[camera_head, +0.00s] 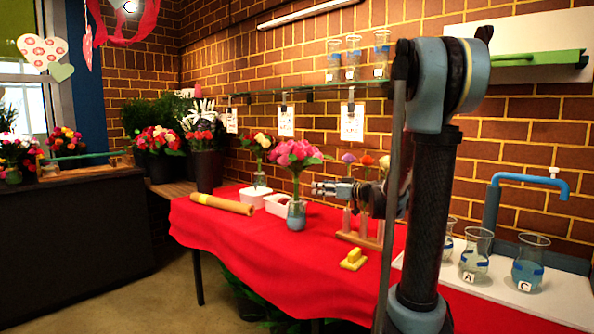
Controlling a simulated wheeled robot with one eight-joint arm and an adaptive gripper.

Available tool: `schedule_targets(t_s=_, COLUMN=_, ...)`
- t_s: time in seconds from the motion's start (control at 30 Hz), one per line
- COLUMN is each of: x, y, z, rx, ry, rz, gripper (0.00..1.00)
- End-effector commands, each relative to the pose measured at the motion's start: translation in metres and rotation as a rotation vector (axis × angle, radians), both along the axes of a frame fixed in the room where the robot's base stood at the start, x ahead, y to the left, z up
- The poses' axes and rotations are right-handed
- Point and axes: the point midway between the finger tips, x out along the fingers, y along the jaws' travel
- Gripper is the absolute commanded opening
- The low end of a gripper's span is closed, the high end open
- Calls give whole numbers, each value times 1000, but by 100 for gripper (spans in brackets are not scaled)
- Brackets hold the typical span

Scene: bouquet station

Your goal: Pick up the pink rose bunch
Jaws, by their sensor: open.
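The pink rose bunch (298,153) stands upright in a glass vase (297,212) on the red-covered table (250,245). The vase has a blue-grey lower part. My gripper (316,188) is open and points left, at the height of the stems just below the blooms. In the picture its fingertips lie just to the right of the stems. I cannot tell how far in depth it is from them, and it holds nothing that I can see. My arm covers part of the table's right side.
A flower rack (361,240) with single flowers stands behind my gripper. A yellow block (353,259) lies in front. A brown roll (222,204) and white boxes (254,196) are at left. Glass flasks (478,255) stand on a white board at right. The table's front middle is clear.

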Motion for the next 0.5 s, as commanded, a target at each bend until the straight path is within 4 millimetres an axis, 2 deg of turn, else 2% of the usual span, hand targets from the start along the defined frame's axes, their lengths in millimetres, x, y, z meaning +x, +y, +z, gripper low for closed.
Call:
schedule_targets(t_s=0.1, x=21, y=-5, z=6, rx=26, ry=-62, rz=-22, gripper=44)
schedule_targets(t_s=0.27, x=34, y=-8, z=10, rx=42, ry=-104, rz=-38, gripper=44)
schedule_targets(t_s=0.37, x=41, y=-3, z=11, rx=45, ry=-110, rz=-41, gripper=44)
schedule_targets(t_s=0.5, x=56, y=14, z=11, rx=45, ry=-109, rz=-39, gripper=44)
